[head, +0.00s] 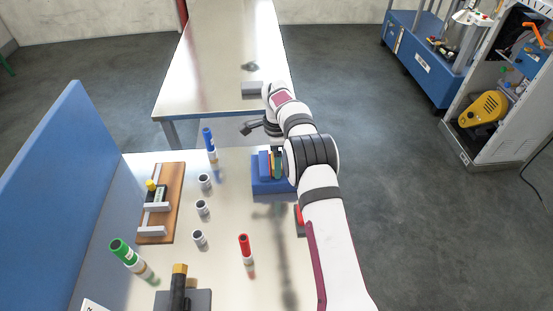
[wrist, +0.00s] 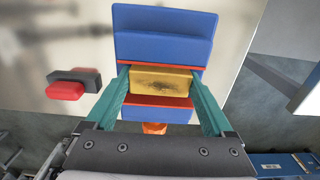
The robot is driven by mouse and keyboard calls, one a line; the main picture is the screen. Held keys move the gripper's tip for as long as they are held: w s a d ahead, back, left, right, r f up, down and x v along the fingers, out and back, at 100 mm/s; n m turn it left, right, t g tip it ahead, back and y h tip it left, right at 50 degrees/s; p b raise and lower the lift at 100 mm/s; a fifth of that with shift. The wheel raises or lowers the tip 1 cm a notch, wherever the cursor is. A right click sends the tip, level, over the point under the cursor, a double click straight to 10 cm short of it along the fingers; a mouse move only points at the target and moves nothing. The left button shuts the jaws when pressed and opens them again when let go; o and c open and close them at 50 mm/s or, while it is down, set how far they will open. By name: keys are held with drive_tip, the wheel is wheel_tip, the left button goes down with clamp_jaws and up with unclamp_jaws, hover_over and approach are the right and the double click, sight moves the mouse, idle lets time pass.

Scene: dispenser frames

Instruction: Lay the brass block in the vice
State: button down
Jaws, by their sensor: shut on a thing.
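The brass block (wrist: 160,82) is a yellow bar with a dark smudge on its top, seen in the wrist view. My gripper (wrist: 160,92) has its two teal fingers shut on the block's left and right ends. The vice (wrist: 163,40) is blue with red-faced jaws, and the block appears between those faces. Whether the block rests on the vice bed cannot be told. In the head view the vice (head: 272,188) stands at the near table's far right part, with my gripper (head: 277,163) above it. The block cannot be made out clearly there.
A red and black object (wrist: 70,88) lies left of the vice in the wrist view. Several grey cups (head: 201,208), a blue marker (head: 209,141), a red marker (head: 246,250), a green marker (head: 126,252) and a wooden fixture (head: 157,225) stand left. A blue panel (head: 65,190) borders the table.

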unclamp_jaws()
drive_tip(key=shift+r, duration=0.1)
drive_tip(key=s+d+r+n, duration=0.1)
drive_tip(key=s+r+n, duration=0.15)
drive_tip(key=r, duration=0.75)
drive_tip(key=s+r+n, duration=0.1)
drive_tip(key=s+r, duration=0.3)
drive_tip(key=r, duration=0.5)
drive_tip(key=s+r+n+y, duration=0.1)
drive_tip(key=s+r+n, duration=0.1)
drive_tip(key=s, duration=0.6)
drive_tip(key=s+r+n, duration=0.2)
drive_tip(key=s+r, duration=0.1)
drive_tip(key=s, duration=0.4)
drive_tip(key=s+f+n, duration=0.2)
drive_tip(key=s+f, duration=0.1)
drive_tip(key=s, duration=0.7)
drive_tip(key=s+f+n, duration=0.3)
drive_tip(key=s+f, duration=0.1)
drive_tip(key=s, duration=0.7)
drive_tip(key=shift+d+f+y, duration=0.25)
drive_tip(key=shift+y, duration=0.15)
